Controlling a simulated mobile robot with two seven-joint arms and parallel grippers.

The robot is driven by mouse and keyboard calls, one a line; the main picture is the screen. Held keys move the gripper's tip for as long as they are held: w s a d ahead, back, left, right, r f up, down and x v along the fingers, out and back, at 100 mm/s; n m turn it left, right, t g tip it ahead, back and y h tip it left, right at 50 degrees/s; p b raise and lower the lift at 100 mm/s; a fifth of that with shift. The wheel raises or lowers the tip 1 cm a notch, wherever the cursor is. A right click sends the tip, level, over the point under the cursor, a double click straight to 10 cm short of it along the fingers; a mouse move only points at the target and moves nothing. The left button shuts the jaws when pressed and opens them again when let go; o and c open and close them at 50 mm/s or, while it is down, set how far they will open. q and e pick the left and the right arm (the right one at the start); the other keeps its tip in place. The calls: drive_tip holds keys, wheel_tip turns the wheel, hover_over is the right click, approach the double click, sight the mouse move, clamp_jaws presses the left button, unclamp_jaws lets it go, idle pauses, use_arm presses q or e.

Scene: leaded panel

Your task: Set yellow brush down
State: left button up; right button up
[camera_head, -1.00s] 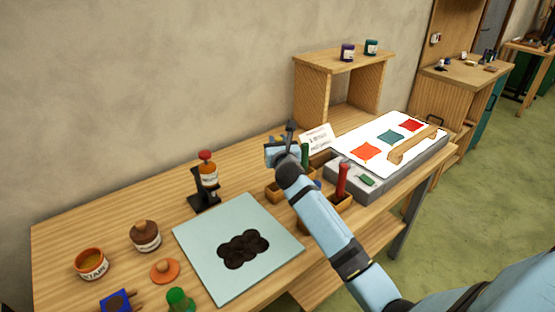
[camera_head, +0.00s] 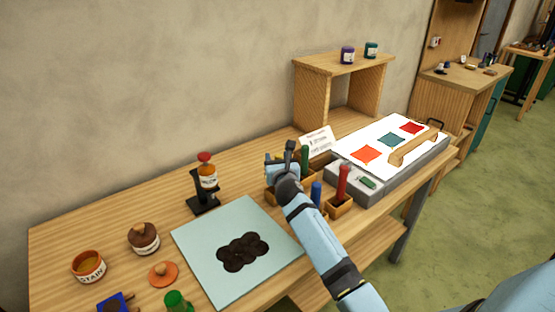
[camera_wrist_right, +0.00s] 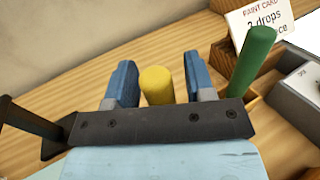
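The yellow brush (camera_wrist_right: 158,85) stands with its handle between the two blue fingers of my right gripper (camera_wrist_right: 160,88) in the right wrist view. A narrow gap shows beside the handle, so the fingers look open around it. Its lower end is hidden by the gripper's dark plate. My left gripper is not in view.
A green brush (camera_wrist_right: 252,60) stands close to the right finger. A red brush (camera_head: 342,182) and a blue brush (camera_head: 316,193) stand nearby. The paint card (camera_head: 318,140) is behind. A pale mat (camera_head: 205,245) with dark discs lies to the left.

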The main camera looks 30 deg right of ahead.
drive_tip(key=shift+r, duration=0.15)
drive_tip(key=v, duration=1.2)
idle(0.3)
